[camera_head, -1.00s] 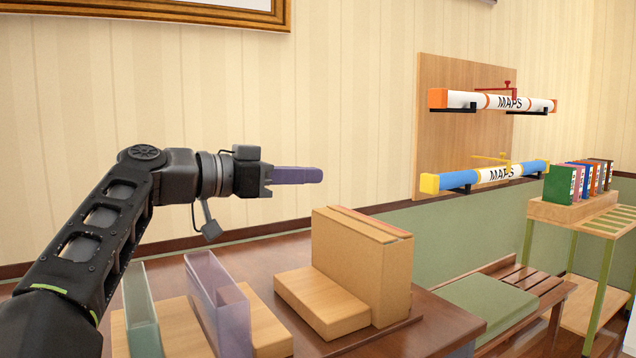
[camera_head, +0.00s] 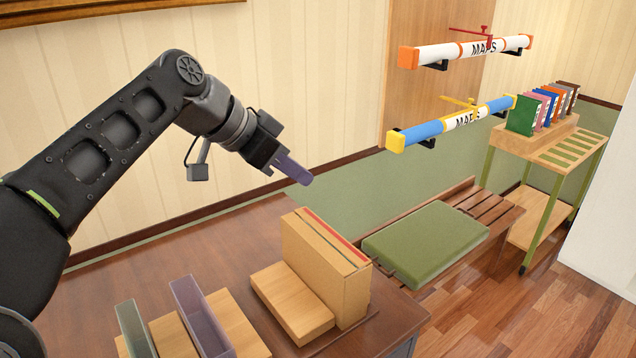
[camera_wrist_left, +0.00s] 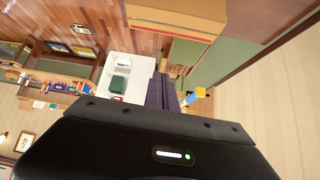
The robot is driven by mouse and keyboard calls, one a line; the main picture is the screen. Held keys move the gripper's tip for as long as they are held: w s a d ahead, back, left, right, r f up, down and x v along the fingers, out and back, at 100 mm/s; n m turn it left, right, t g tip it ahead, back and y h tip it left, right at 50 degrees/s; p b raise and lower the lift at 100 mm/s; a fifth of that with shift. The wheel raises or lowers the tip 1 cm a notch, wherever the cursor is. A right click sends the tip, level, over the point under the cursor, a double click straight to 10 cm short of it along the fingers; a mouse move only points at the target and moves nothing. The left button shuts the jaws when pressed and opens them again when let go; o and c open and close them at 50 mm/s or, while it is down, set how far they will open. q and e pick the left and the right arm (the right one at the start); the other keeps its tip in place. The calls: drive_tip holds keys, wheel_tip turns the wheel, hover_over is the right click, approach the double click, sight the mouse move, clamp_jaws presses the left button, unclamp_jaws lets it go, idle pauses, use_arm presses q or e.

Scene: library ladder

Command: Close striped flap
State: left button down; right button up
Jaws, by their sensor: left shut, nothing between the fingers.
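My left gripper (camera_head: 294,170) is shut and empty, with purple fingers pointing down and to the right. It is in the air above the brown table (camera_head: 216,247), apart from everything. In the left wrist view its fingers (camera_wrist_left: 161,92) are together. I cannot make out a striped flap for certain. The upright wooden box (camera_head: 325,270) on the table has a narrow red strip along its top, below and to the right of the gripper. The box also shows in the left wrist view (camera_wrist_left: 178,16), with thin coloured lines near its edge. My right gripper is not in view.
A lower wooden block (camera_head: 291,303) adjoins the box. Purple (camera_head: 202,318) and greenish (camera_head: 134,330) translucent holders stand left. A bench with a green cushion (camera_head: 425,242), two map tubes (camera_head: 463,121) and a cart with books (camera_head: 540,140) are right.

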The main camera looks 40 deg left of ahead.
use_arm(q)
wheel_tip(320, 180, down, 3)
drive_tip(key=a, duration=0.1)
drive_tip(key=n+p, duration=0.1)
hover_over(328, 234)
drive_tip(key=s, duration=0.2)
drive_tip(key=shift+g+y, duration=0.4)
drive_tip(key=f, duration=0.6)
drive_tip(key=shift+s+a+f, duration=0.15)
drive_tip(key=shift+a+f, duration=0.25)
wheel_tip(328, 234, down, 4)
drive_tip(key=shift+r, duration=0.25)
drive_tip(key=shift+f, duration=0.5)
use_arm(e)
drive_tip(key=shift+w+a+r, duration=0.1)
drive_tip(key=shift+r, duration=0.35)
